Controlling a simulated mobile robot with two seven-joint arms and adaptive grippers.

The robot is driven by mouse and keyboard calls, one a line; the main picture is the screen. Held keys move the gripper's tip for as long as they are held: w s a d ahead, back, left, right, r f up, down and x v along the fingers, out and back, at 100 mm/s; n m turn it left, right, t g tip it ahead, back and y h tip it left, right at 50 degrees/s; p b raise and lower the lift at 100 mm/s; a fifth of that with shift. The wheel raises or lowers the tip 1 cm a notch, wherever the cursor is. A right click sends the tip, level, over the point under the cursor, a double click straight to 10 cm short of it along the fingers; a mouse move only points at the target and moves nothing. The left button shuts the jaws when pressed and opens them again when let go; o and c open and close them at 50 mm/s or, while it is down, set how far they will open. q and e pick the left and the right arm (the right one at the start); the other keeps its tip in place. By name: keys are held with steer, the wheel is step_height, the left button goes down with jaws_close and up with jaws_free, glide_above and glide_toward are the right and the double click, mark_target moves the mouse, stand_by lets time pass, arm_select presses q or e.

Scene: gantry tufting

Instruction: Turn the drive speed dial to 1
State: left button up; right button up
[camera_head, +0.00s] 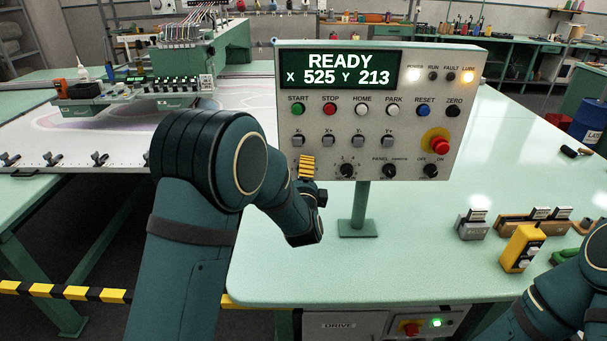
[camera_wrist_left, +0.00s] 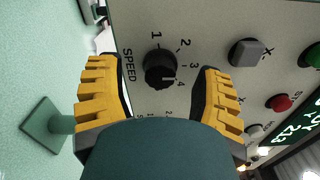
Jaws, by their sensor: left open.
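The black speed dial (camera_wrist_left: 159,72) is on the control panel's grey face, beside the word SPEED and the numbers 1 to 4. Its pale mark appears to face the 4. My left gripper (camera_wrist_left: 160,67) is open, with one yellow finger on each side of the dial and visible gaps between. In the head view my left gripper (camera_head: 308,168) is partly hidden by my arm, at the panel's lower left. My right gripper is out of view; only its arm shows at the lower right.
The panel (camera_head: 452,120) stands on a green post (camera_head: 360,210) and reads READY. A red emergency stop button (camera_head: 439,145) and other knobs (camera_head: 389,171) are to the dial's right. A yellow box (camera_head: 522,248) and small blocks (camera_head: 472,225) stand on the table's right.

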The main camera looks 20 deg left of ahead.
arm_select(q)
steer(key=shift+w+a, duration=0.15)
steer(key=shift+w, duration=0.4)
jaws_close()
